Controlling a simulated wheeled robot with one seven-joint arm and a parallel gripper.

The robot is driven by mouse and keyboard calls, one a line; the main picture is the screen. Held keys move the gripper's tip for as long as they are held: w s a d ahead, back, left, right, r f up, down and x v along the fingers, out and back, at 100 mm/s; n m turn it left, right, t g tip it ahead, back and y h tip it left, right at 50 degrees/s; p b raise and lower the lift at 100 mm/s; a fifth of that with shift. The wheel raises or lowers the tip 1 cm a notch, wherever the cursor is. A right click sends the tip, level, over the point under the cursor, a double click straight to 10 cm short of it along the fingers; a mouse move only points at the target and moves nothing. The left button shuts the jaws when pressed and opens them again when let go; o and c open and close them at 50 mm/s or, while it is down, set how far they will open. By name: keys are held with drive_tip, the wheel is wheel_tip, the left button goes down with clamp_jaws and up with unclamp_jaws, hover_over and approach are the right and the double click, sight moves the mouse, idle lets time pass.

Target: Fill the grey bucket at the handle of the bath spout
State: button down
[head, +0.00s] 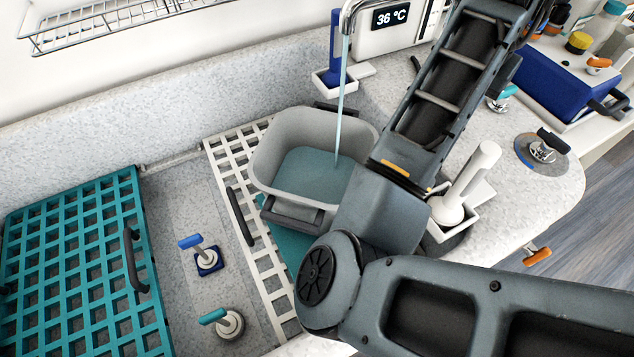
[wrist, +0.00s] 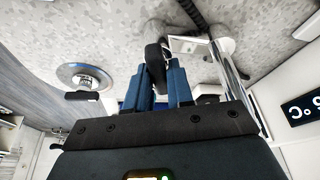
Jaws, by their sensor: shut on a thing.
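The grey bucket (head: 268,150) stands upright on the white slatted rack in the head view, with bluish water (head: 312,174) covering its bottom and its walls bare above that. A thin stream (head: 341,105) falls from the chrome bath spout (head: 347,12) into the bucket. In the wrist view my gripper (wrist: 163,82) has its blue fingers shut on a black handle (wrist: 153,57), close beside a chrome pipe (wrist: 228,75). My gripper is out of the head view; my arm covers part of the bucket's right side.
A display (head: 391,16) reads 36 °C behind the spout. The white rack (head: 232,158) and teal rack (head: 70,260) lie to the left, with blue- and teal-handled plugs (head: 207,257) between. A white brush (head: 470,180) and blue box (head: 570,75) stand right.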

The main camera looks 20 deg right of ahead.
drive_tip(key=shift+m+g, duration=0.4)
drive_tip(key=shift+m, duration=1)
drive_tip(key=shift+b, duration=0.3)
drive_tip(key=shift+f+m, duration=0.1)
drive_tip(key=shift+m, duration=0.5)
drive_tip(key=c, duration=1)
unclamp_jaws()
drive_tip(key=shift+p+v, duration=1.9)
drive_tip(key=shift+v, duration=2.2)
